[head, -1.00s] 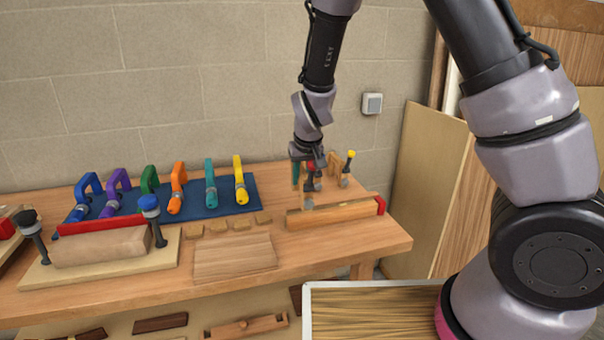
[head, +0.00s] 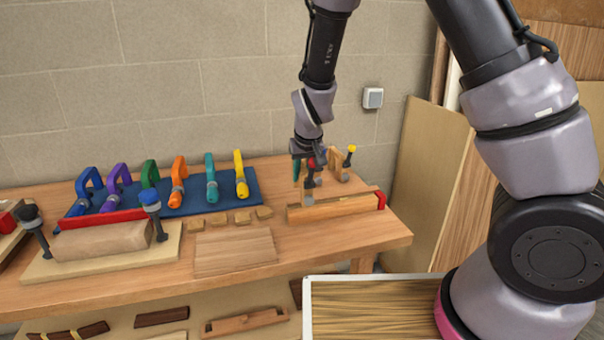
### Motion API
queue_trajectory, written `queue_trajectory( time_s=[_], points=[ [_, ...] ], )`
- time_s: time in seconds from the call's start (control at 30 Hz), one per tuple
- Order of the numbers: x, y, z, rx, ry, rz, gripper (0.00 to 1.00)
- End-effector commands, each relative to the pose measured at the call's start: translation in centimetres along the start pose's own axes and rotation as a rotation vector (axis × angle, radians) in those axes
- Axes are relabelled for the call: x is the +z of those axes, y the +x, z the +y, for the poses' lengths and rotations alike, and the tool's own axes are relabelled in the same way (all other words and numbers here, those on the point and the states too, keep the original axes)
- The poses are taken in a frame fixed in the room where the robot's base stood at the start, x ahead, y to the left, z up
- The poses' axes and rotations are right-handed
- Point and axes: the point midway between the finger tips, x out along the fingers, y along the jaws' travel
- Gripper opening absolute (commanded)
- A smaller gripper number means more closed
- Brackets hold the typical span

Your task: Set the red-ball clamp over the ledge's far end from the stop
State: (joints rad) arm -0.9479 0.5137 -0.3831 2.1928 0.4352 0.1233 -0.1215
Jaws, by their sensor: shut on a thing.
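The ledge (head: 345,206) is a long wooden strip at the right part of the bench, with the red stop (head: 381,200) at its right end. My gripper (head: 309,157) is shut on the red-ball clamp (head: 310,184) and holds it upright at the ledge's left part, the end away from the stop. The clamp's red ball shows just under the gripper, and its lower end overlaps the ledge's top edge. I cannot tell whether it touches the ledge or is just above it. The jaws partly hide the clamp's top.
Wooden clamps, one with a yellow ball (head: 351,149), stand behind the ledge. Several coloured clamps lie on a blue mat (head: 225,203) at the back. A thin board (head: 235,253) and small wood blocks (head: 242,218) lie left of the ledge. A clamped block (head: 104,240) stands further left.

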Motion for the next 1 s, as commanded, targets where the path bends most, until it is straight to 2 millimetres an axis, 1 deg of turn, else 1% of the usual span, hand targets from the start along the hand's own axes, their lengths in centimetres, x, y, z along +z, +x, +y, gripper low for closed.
queue_trajectory(
  time_s=[0.23,1.0],
  points=[
    [0.2,0.5,0.1,0.001,0.001,-0.001,0.0],
    [1.6,3.9,0.0,0.001,0.0,-0.001,0.0]
  ],
)
